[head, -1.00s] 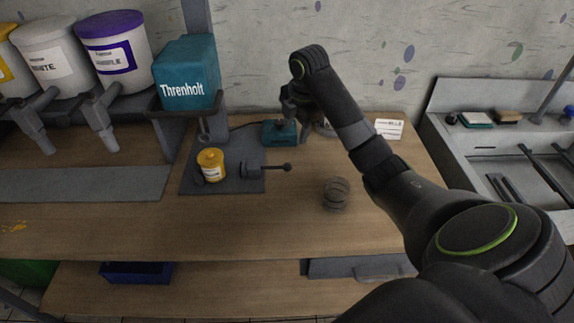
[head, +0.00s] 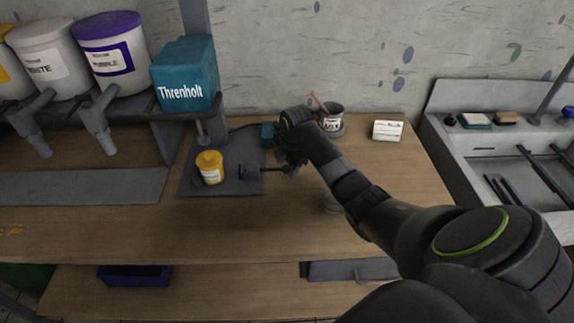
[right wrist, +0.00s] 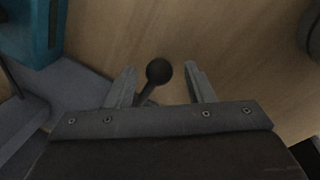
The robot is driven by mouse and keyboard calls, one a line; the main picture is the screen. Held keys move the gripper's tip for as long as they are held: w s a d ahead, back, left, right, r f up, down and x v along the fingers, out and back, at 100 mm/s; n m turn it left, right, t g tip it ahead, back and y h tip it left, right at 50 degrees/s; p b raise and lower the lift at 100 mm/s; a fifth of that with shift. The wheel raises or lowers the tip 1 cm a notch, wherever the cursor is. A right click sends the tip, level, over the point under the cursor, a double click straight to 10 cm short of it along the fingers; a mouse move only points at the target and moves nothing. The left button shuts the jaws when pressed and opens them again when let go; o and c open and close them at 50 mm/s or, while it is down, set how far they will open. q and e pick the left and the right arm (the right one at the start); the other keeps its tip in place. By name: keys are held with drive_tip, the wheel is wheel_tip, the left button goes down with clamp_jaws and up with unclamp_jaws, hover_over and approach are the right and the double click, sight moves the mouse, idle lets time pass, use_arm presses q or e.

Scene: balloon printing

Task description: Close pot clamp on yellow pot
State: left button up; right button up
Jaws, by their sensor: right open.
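The yellow pot (head: 210,168) with a white label stands upright on the dark base plate (head: 222,188), below the teal Threnholt box. The pot clamp (head: 250,172) sits on the plate to the right of the pot, with a gap between them. Its lever rod points right, and my right gripper (head: 291,160) is at its end. In the right wrist view, the round black lever knob (right wrist: 159,71) lies between the two open fingers of my right gripper (right wrist: 161,88), apart from both. My left gripper is not in view.
The teal Threnholt box (head: 186,75) stands over the plate. A mixing cup with a stick (head: 332,120) and a white card (head: 388,130) are at the back right. Paint buckets (head: 112,52) line the left. The front of the wooden table (head: 250,232) is clear.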

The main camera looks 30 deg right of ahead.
drive_tip(key=shift+f, duration=0.1)
clamp_jaws()
drive_tip(key=shift+w, duration=0.1)
drive_tip(key=w+a, duration=0.1)
drive_tip(key=a, duration=0.2)
drive_tip(key=w+a, duration=0.1)
drive_tip(key=shift+w+a, duration=0.2)
drive_tip(key=shift+w, duration=0.1)
unclamp_jaws()
drive_tip(key=shift+d, duration=0.1)
